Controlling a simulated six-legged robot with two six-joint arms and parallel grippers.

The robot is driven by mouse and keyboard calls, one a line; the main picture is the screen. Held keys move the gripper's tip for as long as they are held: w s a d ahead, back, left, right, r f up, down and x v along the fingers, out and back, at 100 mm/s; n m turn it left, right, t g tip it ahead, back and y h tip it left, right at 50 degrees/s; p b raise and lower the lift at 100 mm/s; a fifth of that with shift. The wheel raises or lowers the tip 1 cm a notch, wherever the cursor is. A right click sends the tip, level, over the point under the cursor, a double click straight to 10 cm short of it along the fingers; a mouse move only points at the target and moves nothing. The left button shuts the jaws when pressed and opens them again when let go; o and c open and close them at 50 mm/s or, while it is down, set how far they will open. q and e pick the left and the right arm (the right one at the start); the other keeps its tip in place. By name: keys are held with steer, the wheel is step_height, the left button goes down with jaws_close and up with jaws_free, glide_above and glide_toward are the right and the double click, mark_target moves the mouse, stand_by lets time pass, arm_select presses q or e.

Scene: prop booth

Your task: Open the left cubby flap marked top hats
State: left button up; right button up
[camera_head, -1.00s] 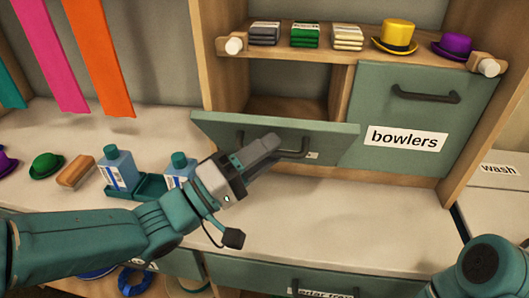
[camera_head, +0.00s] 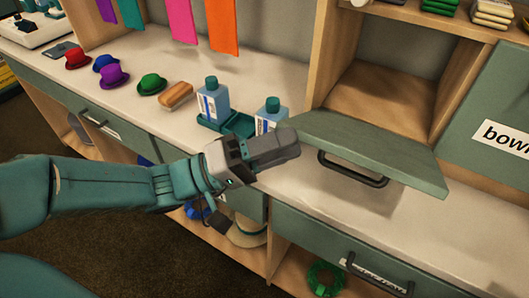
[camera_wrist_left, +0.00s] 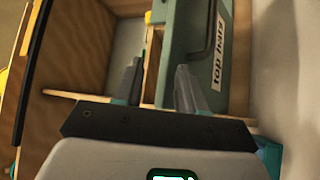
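The left cubby flap (camera_head: 375,142) is swung down, sloping slightly outward over the counter in the head view, with its dark handle (camera_head: 352,172) on the front face. The cubby (camera_head: 385,92) behind it is exposed and looks empty. In the wrist view, the flap (camera_wrist_left: 238,75) shows its "top hats" label (camera_wrist_left: 218,42). My left gripper (camera_head: 292,142) is at the flap's left end, away from the handle. Its fingers stand apart in the wrist view (camera_wrist_left: 160,68), with nothing clearly between them. My right gripper is out of view.
Blue bottles (camera_head: 213,100) in a teal tray (camera_head: 238,122), a brush (camera_head: 176,96) and small hats (camera_head: 152,84) stand on the counter (camera_head: 290,65) to the left. The "bowlers" flap (camera_head: 495,110) is shut at right. A drawer (camera_head: 340,245) lies below.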

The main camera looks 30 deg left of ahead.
arm_select(q)
steer(key=shift+s+a+f+b, duration=0.3)
steer(key=shift+a+f+b, duration=0.1)
steer(key=shift+a, duration=0.1)
steer(key=shift+s+a+f, duration=0.1)
steer(key=shift+s+a, duration=0.1)
steer(key=shift+a, duration=0.05)
steer(key=shift+s+a, duration=0.2)
steer(key=shift+s, duration=0.1)
steer(key=s+a+f+b, duration=0.7)
steer(key=a+f, duration=0.3)
steer(key=a, duration=0.3)
steer(key=shift+s+f+b, duration=0.35)
stand_by(0.7)
